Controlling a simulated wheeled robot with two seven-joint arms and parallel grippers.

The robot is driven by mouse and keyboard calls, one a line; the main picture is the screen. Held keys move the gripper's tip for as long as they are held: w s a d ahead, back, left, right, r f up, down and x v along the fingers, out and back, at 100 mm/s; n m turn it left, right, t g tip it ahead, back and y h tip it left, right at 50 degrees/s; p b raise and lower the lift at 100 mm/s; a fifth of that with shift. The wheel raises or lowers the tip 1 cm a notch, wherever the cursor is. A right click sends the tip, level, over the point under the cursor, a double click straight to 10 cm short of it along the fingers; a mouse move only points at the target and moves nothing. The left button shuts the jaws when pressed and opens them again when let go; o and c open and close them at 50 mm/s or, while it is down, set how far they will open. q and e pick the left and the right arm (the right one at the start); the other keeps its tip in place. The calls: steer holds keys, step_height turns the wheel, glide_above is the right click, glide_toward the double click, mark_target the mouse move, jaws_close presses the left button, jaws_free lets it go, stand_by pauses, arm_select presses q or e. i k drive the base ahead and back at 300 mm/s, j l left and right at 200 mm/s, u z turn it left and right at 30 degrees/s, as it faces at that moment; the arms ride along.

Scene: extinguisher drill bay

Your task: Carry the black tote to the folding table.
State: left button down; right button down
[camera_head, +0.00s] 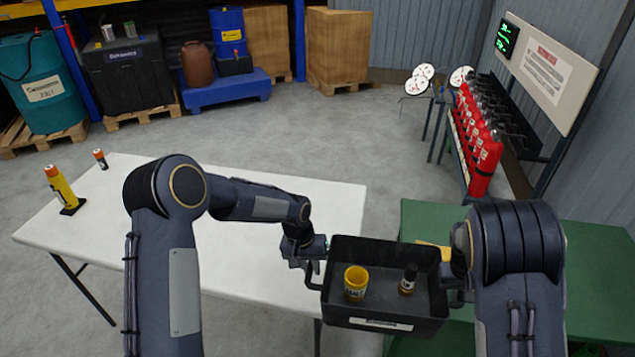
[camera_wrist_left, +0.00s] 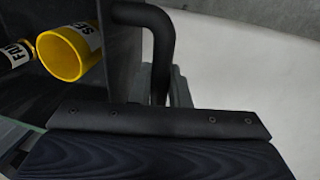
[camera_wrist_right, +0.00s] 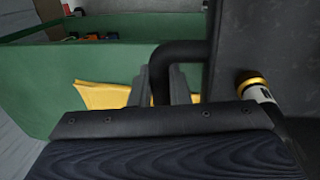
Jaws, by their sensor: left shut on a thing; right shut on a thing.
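The black tote (camera_head: 385,323) is held between my two grippers, roughly level, in front of me. In the head view it overlaps the gap between the white folding table (camera_head: 240,240) and the green table. Inside it stand a yellow cup (camera_head: 356,284) and a small dark bottle (camera_head: 408,279) with a yellow band. My left gripper (camera_head: 314,262) is shut on the tote's left handle (camera_wrist_left: 160,50). My right gripper (camera_head: 452,270) is shut on the tote's right handle (camera_wrist_right: 165,75), with its fingertips partly hidden by the arm.
The green table (camera_head: 595,260) stands at right, with a yellow cloth (camera_wrist_right: 100,95) on it. A yellow cylinder (camera_head: 60,185) and a small orange-capped one (camera_head: 100,158) stand at the white table's far left. Red extinguishers (camera_head: 485,160) line a rack behind. Most of the white tabletop is clear.

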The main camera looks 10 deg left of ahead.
mark_target(247, 229)
steer(key=i+j, duration=0.1)
steer(key=j, duration=0.85)
steer(key=i+j, duration=0.15)
steer(key=j, duration=0.3)
steer(key=i+j, duration=0.1)
steer(key=j, duration=0.35)
steer(key=i+j, duration=0.15)
steer(key=j, duration=0.2)
steer(key=i+j+z, duration=0.1)
steer(key=j, duration=0.2)
